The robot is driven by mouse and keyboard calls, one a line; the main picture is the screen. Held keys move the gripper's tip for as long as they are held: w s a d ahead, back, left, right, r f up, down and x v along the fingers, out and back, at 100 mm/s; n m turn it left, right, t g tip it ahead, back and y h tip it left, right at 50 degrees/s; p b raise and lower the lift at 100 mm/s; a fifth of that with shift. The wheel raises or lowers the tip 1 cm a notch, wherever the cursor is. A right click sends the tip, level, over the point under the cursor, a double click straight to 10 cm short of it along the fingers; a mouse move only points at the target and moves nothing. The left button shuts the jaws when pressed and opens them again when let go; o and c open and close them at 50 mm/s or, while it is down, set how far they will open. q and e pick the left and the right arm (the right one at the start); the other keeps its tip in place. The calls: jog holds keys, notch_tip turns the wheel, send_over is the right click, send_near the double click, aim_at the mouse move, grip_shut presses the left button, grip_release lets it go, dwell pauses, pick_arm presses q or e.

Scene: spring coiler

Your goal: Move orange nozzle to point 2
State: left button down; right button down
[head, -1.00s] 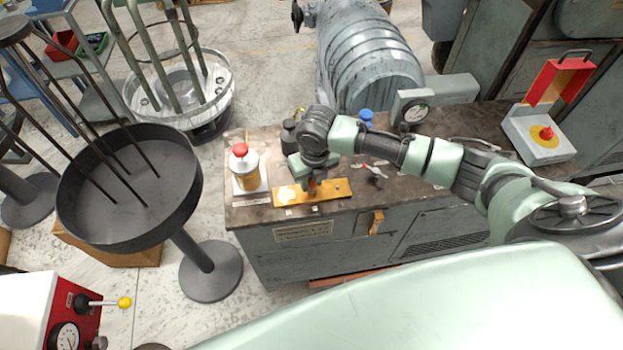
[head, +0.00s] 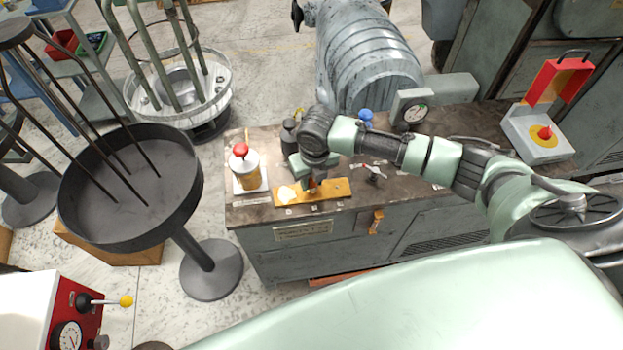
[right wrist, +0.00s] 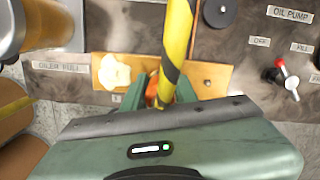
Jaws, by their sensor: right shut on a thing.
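The orange nozzle (right wrist: 152,92) shows as a small orange patch between the green fingers of my right gripper (right wrist: 164,94) in the right wrist view. My right gripper is shut on it, and the fingers hide most of it. In the head view my right gripper (head: 311,184) is low over an orange-brown plate (head: 335,191) on the bench. I cannot tell whether the nozzle touches the plate. A yellow and black striped hose (right wrist: 177,45) runs up past the gripper. A pale yellow blob (right wrist: 114,72) lies on the plate's left part. No mark reading point 2 is legible. My left gripper is not in view.
An oiler with a red knob (head: 240,150) stands left of the plate. A red-handled lever (right wrist: 285,75) sits to the right, beside OIL PUMP (right wrist: 290,14) labels.

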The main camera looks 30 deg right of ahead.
jog(key=shift+f+b, duration=0.3)
jog(key=shift+f, duration=0.3)
dwell(0.8)
jog(key=c, duration=1)
grip_release()
jog(key=shift+c, duration=0.2)
jog(key=r, duration=0.5)
jog(key=r+b, duration=0.1)
jog(key=r, duration=0.1)
jog(key=shift+s+r, duration=0.25)
jog(key=shift+s, duration=0.15)
jog(key=shift+r+p, duration=0.5)
jog(key=shift+r, duration=0.15)
notch_tip(320, 180, up, 5)
jog(key=p, duration=0.6)
jog(key=shift+r, duration=0.1)
notch_tip(320, 180, up, 7)
jog(key=p, duration=0.5)
jog(key=shift+p, duration=0.35)
